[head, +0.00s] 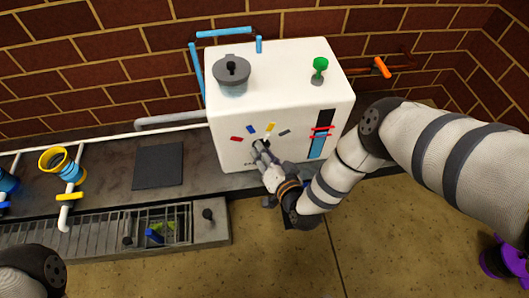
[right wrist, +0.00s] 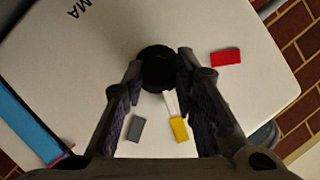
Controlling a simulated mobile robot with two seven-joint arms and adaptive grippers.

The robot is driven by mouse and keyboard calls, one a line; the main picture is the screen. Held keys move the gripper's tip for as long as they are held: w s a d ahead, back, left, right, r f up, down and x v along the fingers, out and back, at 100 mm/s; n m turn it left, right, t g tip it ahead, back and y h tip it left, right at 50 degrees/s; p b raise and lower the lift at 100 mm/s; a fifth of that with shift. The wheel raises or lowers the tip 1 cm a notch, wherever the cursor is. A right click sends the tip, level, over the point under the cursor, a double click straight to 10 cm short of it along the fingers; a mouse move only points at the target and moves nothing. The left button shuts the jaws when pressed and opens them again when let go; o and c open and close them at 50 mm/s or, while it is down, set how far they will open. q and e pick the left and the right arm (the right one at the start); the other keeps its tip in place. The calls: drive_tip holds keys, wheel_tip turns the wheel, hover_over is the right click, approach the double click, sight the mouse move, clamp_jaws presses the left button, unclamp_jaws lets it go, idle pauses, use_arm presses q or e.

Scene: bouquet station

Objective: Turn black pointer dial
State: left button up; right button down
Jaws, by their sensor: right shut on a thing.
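The black pointer dial (right wrist: 158,67) is on the front of a white box (head: 280,80). In the right wrist view its white pointer (right wrist: 170,103) points towards the yellow mark (right wrist: 179,129). A grey mark (right wrist: 142,129) and a red mark (right wrist: 226,58) also show there. In the head view a blue mark (head: 250,129) sits between red and yellow; in the wrist view a finger seems to hide it. My right gripper (head: 262,148) is at the box front, its fingers on either side of the dial and shut on it. My left gripper is out of view.
A blue level gauge (head: 318,145) is right of the dial. An orange valve handle (head: 382,67) is behind right. A dark square pad (head: 158,166) lies on the counter left.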

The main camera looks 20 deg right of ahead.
drive_tip(key=shift+w+d, duration=0.15)
drive_tip(key=shift+d, duration=0.25)
drive_tip(key=c, duration=1.4)
unclamp_jaws()
drive_tip(key=shift+o, duration=0.2)
drive_tip(key=shift+a, duration=0.1)
drive_tip(key=shift+a, duration=0.1)
drive_tip(key=v, duration=1.2)
drive_tip(key=shift+a, duration=0.1)
